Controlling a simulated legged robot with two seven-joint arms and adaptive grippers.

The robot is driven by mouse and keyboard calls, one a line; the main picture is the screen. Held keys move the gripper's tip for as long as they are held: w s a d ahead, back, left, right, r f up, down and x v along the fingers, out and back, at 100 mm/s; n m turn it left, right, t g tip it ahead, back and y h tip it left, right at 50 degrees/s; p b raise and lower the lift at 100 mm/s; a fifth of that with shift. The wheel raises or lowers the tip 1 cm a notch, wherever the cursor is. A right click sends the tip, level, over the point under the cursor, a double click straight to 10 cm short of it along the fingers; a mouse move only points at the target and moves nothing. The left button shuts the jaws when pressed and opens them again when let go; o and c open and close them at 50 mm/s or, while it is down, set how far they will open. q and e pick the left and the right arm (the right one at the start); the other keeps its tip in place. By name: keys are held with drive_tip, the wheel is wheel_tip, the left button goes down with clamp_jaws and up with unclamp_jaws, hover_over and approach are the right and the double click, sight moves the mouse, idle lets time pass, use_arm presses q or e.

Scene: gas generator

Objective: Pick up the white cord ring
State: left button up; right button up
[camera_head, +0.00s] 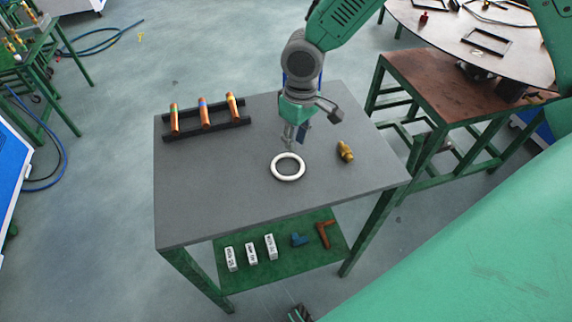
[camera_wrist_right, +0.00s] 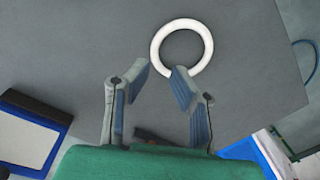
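The white cord ring (camera_head: 288,177) lies flat on the grey table top (camera_head: 230,205), near the table's middle. It also shows in the right wrist view (camera_wrist_right: 202,32), just beyond the fingertips. My right gripper (camera_head: 290,145) is above the table, just behind the ring in the head view. In the right wrist view my right gripper (camera_wrist_right: 160,78) is open and empty, its two fingers apart, with the right fingertip overlapping the ring's lower left edge in the picture. I cannot tell the exact height between fingers and ring. My left gripper is not in view.
A brass fitting (camera_head: 345,151) lies right of the ring. A black rack (camera_head: 225,130) with copper-coloured cylinders stands at the back left. The lower green shelf (camera_head: 285,275) holds white blocks and pipe elbows. The table's front left is clear.

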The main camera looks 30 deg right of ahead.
sight(295, 157)
drive_tip(key=f, duration=0.4)
drive_tip(key=shift+s+d+f, duration=0.1)
drive_tip(key=shift+d+f, duration=0.1)
drive_tip(key=shift+a+f, duration=0.1)
drive_tip(key=shift+f, duration=0.3)
drive_tip(key=shift+a+r, duration=0.1)
clamp_jaws()
